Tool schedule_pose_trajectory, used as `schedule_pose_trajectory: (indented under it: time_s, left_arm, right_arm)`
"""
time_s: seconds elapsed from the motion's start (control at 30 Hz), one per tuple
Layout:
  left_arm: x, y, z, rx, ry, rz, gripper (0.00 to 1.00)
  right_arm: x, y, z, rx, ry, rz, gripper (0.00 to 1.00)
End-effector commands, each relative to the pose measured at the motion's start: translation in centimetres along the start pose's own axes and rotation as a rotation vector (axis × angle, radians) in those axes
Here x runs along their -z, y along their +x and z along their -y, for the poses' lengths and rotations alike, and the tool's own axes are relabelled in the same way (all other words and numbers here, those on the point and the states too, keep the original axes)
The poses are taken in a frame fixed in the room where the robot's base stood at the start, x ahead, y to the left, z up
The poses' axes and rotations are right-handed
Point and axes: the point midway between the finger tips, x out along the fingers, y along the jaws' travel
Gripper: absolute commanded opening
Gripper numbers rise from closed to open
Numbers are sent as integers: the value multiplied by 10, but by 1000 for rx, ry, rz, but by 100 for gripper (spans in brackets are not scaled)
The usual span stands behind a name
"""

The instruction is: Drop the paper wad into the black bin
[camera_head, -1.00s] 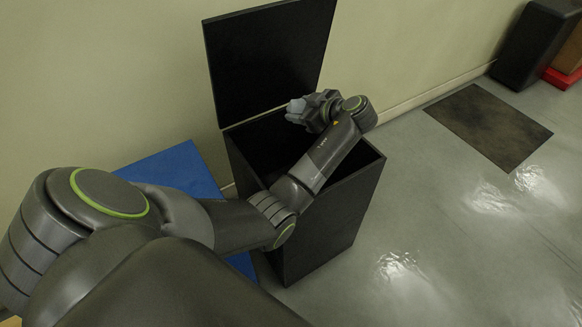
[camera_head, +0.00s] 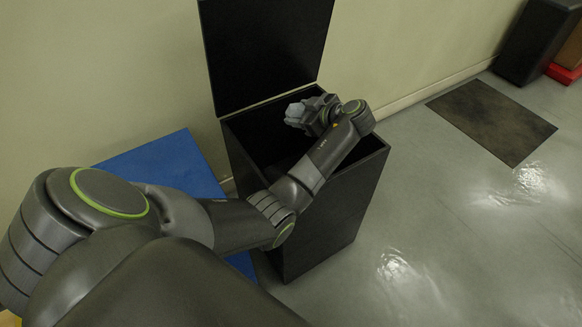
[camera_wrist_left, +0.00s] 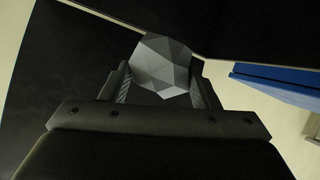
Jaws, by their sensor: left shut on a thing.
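The black bin (camera_head: 325,215) stands on the floor against the wall, with its lid (camera_head: 265,55) raised upright at the back. My left arm reaches over the bin's front rim, and my left gripper (camera_head: 299,117) is above the bin's opening. It is shut on the paper wad (camera_head: 297,110), a pale grey faceted lump. In the left wrist view the wad (camera_wrist_left: 162,70) sits between the two fingers, with dark bin surfaces around it. The bin's floor is hidden in shadow. My right gripper is not in view.
A blue panel (camera_head: 165,165) is left of the bin, partly behind my arm. A dark mat (camera_head: 492,120) lies on the floor to the right. Another black container (camera_head: 535,42) and a red object (camera_head: 566,74) stand at the far right.

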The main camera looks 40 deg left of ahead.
Motion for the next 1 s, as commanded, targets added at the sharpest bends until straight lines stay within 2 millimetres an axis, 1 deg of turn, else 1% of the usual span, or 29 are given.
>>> schedule_pose_trajectory:
  time_s: [0.27, 0.3, 0.47, 0.5, 0.8, 0.87, 0.97, 1.0]
  left_arm:
    - [-1, 0, 0, -1, 0, 0, 34]
    - [-1, 0, 0, -1, 0, 0, 58]
    - [-1, 0, 0, -1, 0, 0, 79]
    - [-1, 0, 0, -1, 0, 0, 81]
    - [-1, -3, 0, -1, 0, 1, 81]
    - [-1, -8, 0, -2, 1, 3, 81]
    - [-1, -23, -1, -4, 0, 4, 81]
    - [-1, -31, -1, -3, -1, 5, 81]
  right_arm:
    - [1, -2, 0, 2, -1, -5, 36]
    - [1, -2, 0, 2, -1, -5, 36]
    - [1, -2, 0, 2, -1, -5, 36]
    - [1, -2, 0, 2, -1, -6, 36]
    - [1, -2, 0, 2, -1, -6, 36]
    - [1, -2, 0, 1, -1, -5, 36]
    - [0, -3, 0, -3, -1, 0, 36]
    - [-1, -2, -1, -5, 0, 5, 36]
